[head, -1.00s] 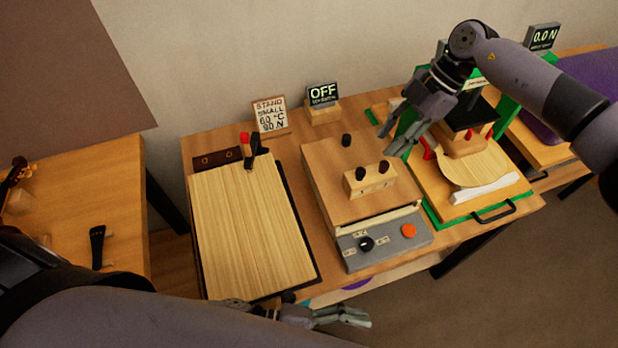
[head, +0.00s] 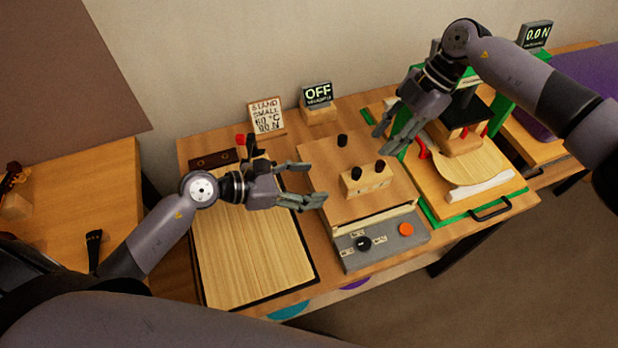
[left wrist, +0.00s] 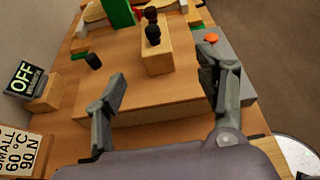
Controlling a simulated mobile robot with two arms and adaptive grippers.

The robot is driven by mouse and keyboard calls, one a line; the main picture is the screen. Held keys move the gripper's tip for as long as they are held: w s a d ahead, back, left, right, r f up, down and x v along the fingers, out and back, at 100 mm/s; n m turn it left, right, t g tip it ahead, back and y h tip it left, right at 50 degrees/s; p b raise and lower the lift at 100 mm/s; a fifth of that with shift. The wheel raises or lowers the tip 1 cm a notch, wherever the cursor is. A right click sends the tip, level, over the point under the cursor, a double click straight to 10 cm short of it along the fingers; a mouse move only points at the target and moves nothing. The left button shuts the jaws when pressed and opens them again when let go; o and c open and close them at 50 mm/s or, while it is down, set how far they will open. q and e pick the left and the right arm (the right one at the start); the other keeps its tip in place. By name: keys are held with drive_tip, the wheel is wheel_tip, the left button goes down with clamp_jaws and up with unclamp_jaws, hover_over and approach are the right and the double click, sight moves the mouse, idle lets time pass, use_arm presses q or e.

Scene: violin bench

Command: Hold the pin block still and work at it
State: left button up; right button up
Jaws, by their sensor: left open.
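The pin block (head: 367,179) is a small pale wooden block with two dark pegs standing in its top. It sits on a wider wooden box in the middle of the bench, and it also shows in the left wrist view (left wrist: 157,60). My left gripper (head: 316,183) is open and empty, left of the pin block and apart from it. In the left wrist view its fingers (left wrist: 168,88) are spread, with the block beyond them. My right gripper (head: 384,142) is above and behind the block, its fingers apart and nothing visible between them.
A grey panel (head: 385,246) with a dark knob and orange button fronts the box. A dark peg (head: 342,140) stands at the box's back. A pale board (head: 265,250) lies left. A green-framed press (head: 452,216) stands right. Signs stand behind.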

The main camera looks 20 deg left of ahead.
sight(369, 177)
use_arm(q)
drive_tip(key=x, duration=1.7)
drive_tip(key=shift+w+a+f, duration=0.2)
drive_tip(key=shift+w+a, duration=0.05)
drive_tip(key=shift+w, duration=0.15)
drive_tip(key=shift+c, duration=0.5)
drive_tip(key=c, duration=1.2)
